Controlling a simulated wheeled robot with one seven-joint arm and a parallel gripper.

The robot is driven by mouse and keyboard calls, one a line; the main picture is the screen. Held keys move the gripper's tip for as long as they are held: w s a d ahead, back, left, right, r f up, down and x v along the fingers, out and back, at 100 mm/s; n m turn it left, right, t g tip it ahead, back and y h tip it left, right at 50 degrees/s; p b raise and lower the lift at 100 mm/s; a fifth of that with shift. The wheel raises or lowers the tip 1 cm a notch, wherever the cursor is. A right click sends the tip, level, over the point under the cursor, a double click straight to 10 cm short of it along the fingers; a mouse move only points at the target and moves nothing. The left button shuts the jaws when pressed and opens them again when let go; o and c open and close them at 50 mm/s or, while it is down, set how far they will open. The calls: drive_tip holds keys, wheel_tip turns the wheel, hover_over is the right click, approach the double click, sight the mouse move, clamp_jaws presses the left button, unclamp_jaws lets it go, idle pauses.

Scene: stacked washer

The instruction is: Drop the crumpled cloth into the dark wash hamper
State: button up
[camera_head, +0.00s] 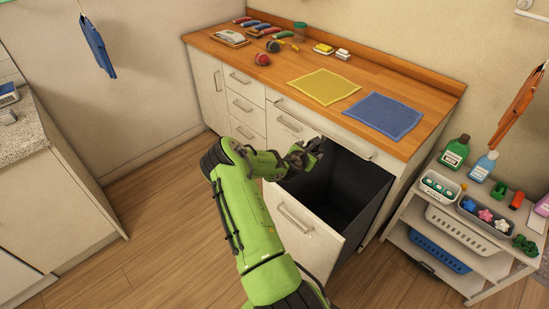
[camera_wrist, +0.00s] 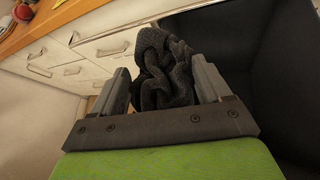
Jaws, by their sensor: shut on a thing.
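The crumpled cloth (camera_wrist: 163,70) is dark grey and bunched up. It sits between the two fingers of my gripper (camera_wrist: 163,88), which is shut on it. In the head view my gripper (camera_head: 306,152) is at the left rim of the dark wash hamper (camera_head: 350,190), and the cloth is hard to make out against it. The hamper is a black open-topped bin in a pulled-out drawer under the counter. In the wrist view the hamper's dark inside (camera_wrist: 250,50) lies behind and to the right of the cloth. The hamper's floor is in deep shadow.
The drawer front (camera_head: 303,228) stands out from the cabinet, below my gripper. The wooden counter (camera_head: 270,85) above holds a yellow cloth (camera_head: 324,86), a blue cloth (camera_head: 383,115) and small items. A shelf cart (camera_head: 470,235) with bottles and baskets stands at the right.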

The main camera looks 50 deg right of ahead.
drive_tip(key=shift+s+d+f+m+g, duration=0.2)
drive_tip(key=shift+s+d+m+g, duration=0.1)
drive_tip(key=shift+s+d, duration=0.55)
wheel_tip(320, 180, down, 7)
drive_tip(key=b, duration=0.7)
drive_tip(key=shift+a+f, duration=0.15)
drive_tip(key=o, duration=1.1)
drive_tip(key=shift+c, duration=0.2)
drive_tip(key=p+v, duration=0.2)
drive_tip(key=v, duration=1.3)
drive_tip(key=shift+a+r+p, duration=0.25)
drive_tip(key=shift+a+p, duration=0.1)
